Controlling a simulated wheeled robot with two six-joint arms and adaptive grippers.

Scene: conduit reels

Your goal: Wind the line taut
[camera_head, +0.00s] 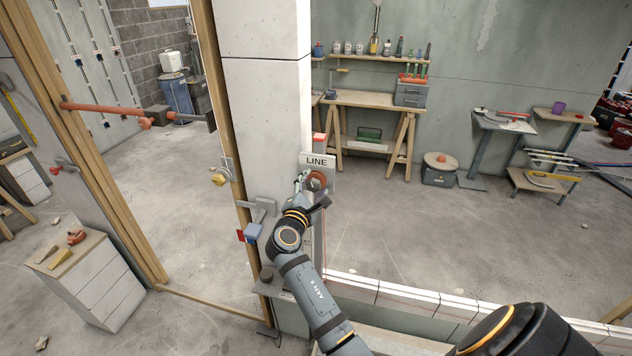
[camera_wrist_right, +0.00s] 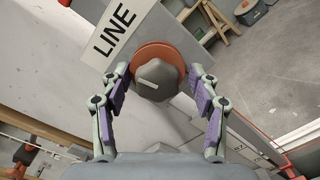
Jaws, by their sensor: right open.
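A round reel with an orange rim and a grey knob (camera_wrist_right: 156,80) is mounted beside a white plate marked LINE (camera_wrist_right: 124,25). In the head view the orange reel (camera_head: 318,180) sits on the post just below the LINE plate (camera_head: 317,161). My right gripper (camera_wrist_right: 160,98) is open, with one finger on either side of the knob. I cannot tell whether the fingers touch it. In the head view my right gripper (camera_head: 304,184) is at the reel, partly hidden by its own wrist. A thin red line (camera_head: 323,235) runs on the post below the reel. My left gripper is not in view.
A low block wall (camera_head: 410,296) runs to the right. The floor beyond is open up to a workbench (camera_head: 375,99).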

